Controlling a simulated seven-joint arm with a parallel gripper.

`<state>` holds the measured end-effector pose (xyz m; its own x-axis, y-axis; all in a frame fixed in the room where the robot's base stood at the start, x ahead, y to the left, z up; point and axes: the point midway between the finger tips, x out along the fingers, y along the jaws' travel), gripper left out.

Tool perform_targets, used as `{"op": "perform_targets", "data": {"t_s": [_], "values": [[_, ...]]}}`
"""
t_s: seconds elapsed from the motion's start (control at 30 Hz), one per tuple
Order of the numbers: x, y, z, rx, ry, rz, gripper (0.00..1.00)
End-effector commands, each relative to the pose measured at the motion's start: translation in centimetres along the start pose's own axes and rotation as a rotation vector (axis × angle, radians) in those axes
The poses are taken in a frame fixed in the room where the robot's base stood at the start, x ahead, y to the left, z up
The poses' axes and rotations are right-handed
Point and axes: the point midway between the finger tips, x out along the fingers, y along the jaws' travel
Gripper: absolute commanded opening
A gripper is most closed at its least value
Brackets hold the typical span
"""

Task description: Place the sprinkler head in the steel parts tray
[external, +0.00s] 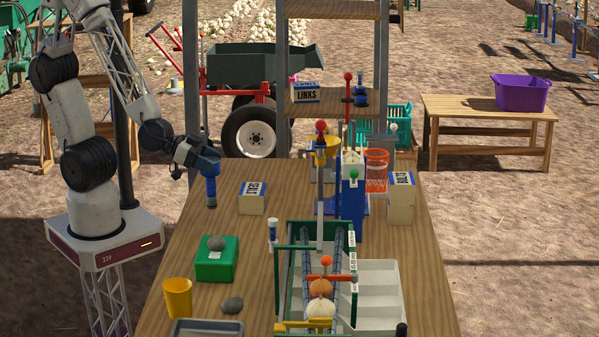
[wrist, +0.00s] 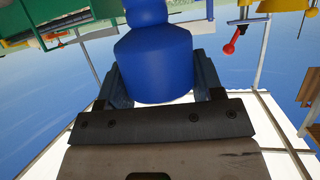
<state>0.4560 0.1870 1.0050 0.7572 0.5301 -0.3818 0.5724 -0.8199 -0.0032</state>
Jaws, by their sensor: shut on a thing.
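My gripper (external: 207,163) is shut on a blue part (external: 211,188) and holds it upright over the far left of the wooden table. The part has stepped round sections and a dark lower end; it may be the sprinkler head. In the wrist view the blue part (wrist: 154,65) fills the space between the fingers. A grey metal tray (external: 205,322), which looks like the steel parts tray, sits at the table's near left edge, cut off by the frame. My gripper is well behind this tray.
A green box (external: 216,266) with a stone on top, a yellow cup (external: 178,298) and a loose stone (external: 232,305) lie near the tray. A seals box (external: 252,197) stands right of my gripper. The green-framed roller conveyor (external: 277,285) bounds the right side.

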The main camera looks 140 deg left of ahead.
Motion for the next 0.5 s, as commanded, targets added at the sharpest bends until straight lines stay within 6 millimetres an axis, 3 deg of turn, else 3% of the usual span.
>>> {"op": "perform_targets", "data": {"t_s": [0.5], "values": [[7.4,11.3,-6.4,0.053,0.003,0.106,0.29]]}}
